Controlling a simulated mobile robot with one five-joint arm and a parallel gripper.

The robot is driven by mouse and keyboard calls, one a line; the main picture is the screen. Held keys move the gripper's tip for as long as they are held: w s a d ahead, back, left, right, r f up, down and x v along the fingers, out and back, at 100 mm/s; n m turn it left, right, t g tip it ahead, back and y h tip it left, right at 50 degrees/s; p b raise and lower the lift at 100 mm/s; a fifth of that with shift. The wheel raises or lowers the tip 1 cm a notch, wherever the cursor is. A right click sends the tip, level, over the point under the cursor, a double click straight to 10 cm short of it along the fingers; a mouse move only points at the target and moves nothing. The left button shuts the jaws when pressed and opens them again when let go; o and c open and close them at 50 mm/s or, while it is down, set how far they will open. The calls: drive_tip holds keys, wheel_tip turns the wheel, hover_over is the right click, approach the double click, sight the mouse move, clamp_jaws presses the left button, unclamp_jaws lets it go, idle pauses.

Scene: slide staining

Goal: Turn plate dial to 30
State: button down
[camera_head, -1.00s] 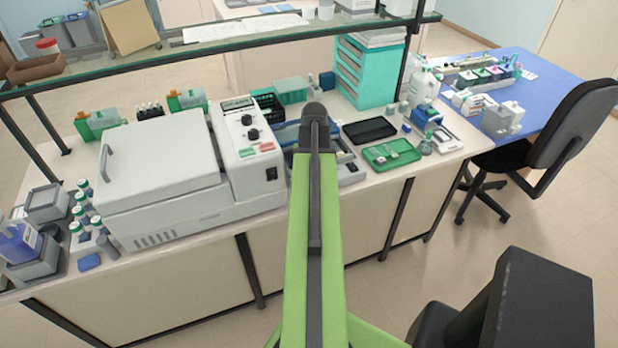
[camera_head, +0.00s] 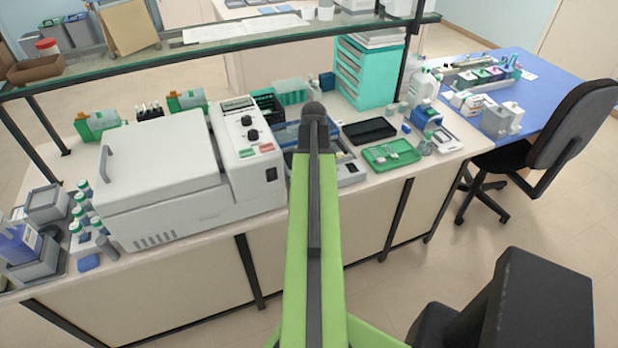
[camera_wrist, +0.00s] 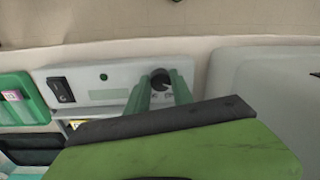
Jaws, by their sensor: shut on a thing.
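The plate dial (camera_wrist: 160,79) is a small dark round knob on the light grey front panel of the plate unit (camera_wrist: 108,92). In the wrist view my gripper (camera_wrist: 161,84) has its two green fingers on either side of the knob, shut on it. The marks around the dial are too small and too covered to read. A black rocker switch (camera_wrist: 61,89) and a small green light (camera_wrist: 103,76) sit on the same panel. In the head view the plate unit (camera_head: 355,175) shows at the bench front, partly behind my arm; the dial and gripper are hidden there.
A large white lidded machine (camera_head: 155,165) with its own knobs stands close to the left of the plate unit. A green tray (camera_head: 377,158) and a black tray (camera_head: 370,131) lie to the right. A glass shelf (camera_head: 220,40) runs above the bench.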

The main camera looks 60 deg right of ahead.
drive_tip(key=shift+w, duration=0.15)
drive_tip(key=c, duration=1.1)
unclamp_jaws()
drive_tip(key=shift+r, duration=0.1)
wheel_tip(320, 180, up, 17)
drive_tip(key=p, duration=1.7)
drive_tip(key=shift+s+d, duration=0.25)
drive_tip(key=shift+d, duration=0.15)
